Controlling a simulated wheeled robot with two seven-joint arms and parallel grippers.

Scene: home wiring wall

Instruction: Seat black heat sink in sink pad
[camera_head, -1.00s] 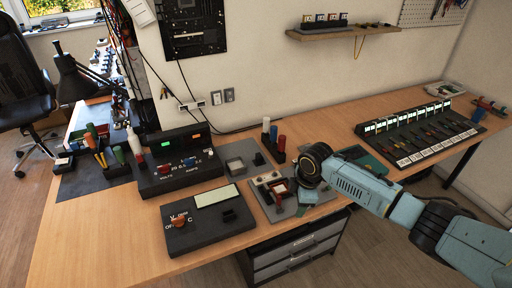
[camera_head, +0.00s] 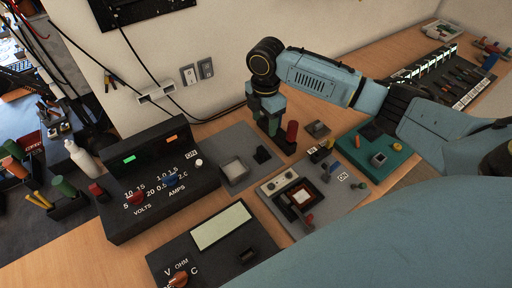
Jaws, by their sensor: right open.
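A small black block (camera_head: 262,154), which looks like the heat sink, stands on a grey mat (camera_head: 232,142). Left of it on the same mat is a pale square frame (camera_head: 234,170). On a grey board further right is a dark square with a red and pale centre (camera_head: 301,197). I cannot tell for certain which of these squares is the sink pad. My right gripper (camera_head: 269,122) is open and points down behind the black block, beside a red cylinder (camera_head: 292,131). It hides part of the cylinder stand. My left gripper is out of view.
A black power supply (camera_head: 158,180) stands at left, with a meter (camera_head: 212,240) in front. A teal board (camera_head: 378,160) with small parts lies to the right. My own blue arm covers the lower right. Bare wood shows between the boards and the wall.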

